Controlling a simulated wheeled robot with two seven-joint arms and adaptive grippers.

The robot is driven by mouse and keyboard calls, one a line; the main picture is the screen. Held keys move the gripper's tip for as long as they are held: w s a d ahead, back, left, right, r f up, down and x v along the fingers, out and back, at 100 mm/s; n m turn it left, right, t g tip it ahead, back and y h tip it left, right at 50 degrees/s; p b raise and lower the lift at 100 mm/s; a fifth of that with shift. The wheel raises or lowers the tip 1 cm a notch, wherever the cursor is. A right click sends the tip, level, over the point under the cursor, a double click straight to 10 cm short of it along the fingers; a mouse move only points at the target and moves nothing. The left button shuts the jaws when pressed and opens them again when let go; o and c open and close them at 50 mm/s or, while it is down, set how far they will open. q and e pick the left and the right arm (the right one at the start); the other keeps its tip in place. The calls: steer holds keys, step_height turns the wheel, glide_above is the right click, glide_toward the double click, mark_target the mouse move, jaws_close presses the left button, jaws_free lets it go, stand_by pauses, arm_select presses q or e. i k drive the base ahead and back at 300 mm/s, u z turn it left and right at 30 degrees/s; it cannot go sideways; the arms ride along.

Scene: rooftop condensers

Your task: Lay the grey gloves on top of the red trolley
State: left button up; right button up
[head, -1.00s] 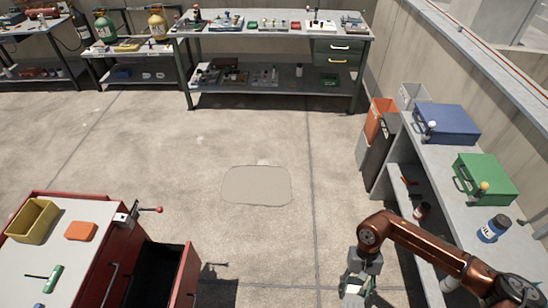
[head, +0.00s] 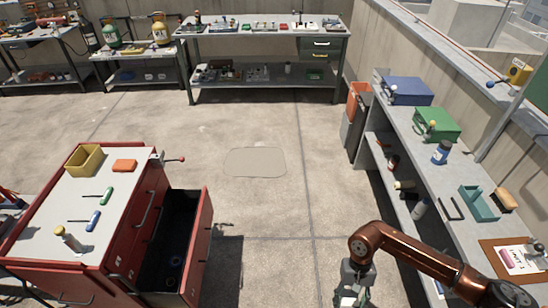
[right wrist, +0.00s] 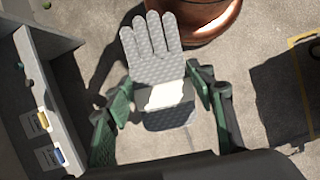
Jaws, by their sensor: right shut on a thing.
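The red trolley (head: 70,195) stands at the left of the head view, with a pale top and an open dark drawer (head: 172,250) on its right side. My right gripper (right wrist: 162,92) is shut on the grey gloves (right wrist: 153,55), seen in the right wrist view as a dotted grey hand shape with a white patch. In the head view, my right gripper (head: 354,288) hangs low over the floor, apart from and to the right of the trolley. The gloves are hard to make out there. My left gripper is not in view.
A grey shelf bench (head: 455,215) runs along the right. Open floor separates it from the trolley.

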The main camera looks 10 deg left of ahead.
mark_target(63, 213)
steer(key=z, duration=0.05)
steer(key=k, duration=0.45)
steer(key=u, duration=2.2)
